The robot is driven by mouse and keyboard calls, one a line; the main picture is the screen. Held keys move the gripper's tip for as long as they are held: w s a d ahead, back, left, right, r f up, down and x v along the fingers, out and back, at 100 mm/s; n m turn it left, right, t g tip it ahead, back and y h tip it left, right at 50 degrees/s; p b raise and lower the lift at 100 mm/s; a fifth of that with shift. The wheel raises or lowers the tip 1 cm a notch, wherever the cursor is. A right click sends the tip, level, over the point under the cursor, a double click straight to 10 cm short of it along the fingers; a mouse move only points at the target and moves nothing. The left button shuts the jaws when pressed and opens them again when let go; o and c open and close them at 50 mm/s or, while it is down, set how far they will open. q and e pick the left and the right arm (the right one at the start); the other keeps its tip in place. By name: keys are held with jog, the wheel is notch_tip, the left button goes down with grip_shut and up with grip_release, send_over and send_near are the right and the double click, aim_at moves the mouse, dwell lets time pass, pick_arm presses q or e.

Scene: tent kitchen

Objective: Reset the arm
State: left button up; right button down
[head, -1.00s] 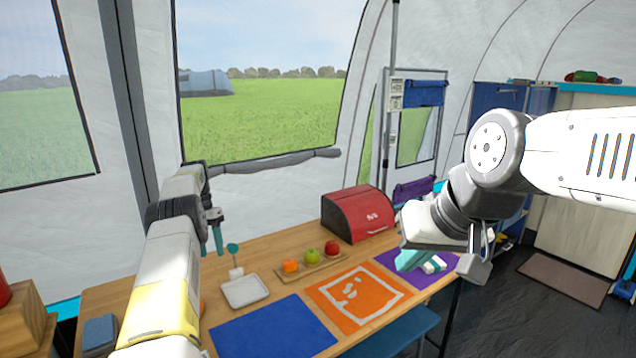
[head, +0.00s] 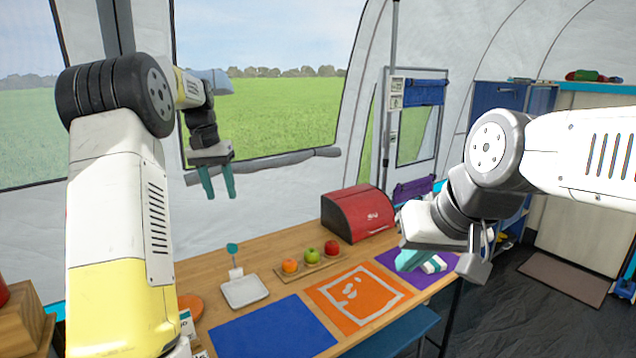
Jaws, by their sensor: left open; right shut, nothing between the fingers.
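My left gripper (head: 218,182) has teal fingers that hang apart, pointing down, in the air above the back left of the table, in front of the tent window. Nothing is between its fingers. My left arm is raised and bent at the left of the head view. My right gripper (head: 412,261) is at the right, low over the purple mat (head: 436,275) near the table's right end. Its teal fingertips are together and it looks empty. A small white and green thing beside its fingertips is partly hidden.
The wooden table (head: 292,284) bears a red bread box (head: 358,213), a small board with an orange (head: 290,265), green apple (head: 311,255) and red apple (head: 331,247), a white tray (head: 245,291), a blue mat (head: 272,331) and an orange mat (head: 358,298). A blue bench (head: 400,333) stands in front.

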pick_arm(q)
jog(key=s+d+r+t, duration=0.1)
jog(key=s+d+r, duration=0.3)
jog(key=s, duration=0.4)
jog(key=s+d+r+t, duration=0.2)
jog(key=s+d+r, duration=0.1)
jog(key=s, duration=0.6)
jog(key=s+d+f+t, duration=0.1)
jog(key=s+d+f, duration=0.1)
jog(key=s, duration=0.6)
jog(key=s+d+f+n+t+h, duration=0.1)
jog(key=s+d+f, duration=0.1)
jog(key=s, duration=0.6)
jog(key=shift+s+d+f, duration=0.15)
jog(key=shift+d+f, duration=0.2)
jog(key=shift+f, duration=0.35)
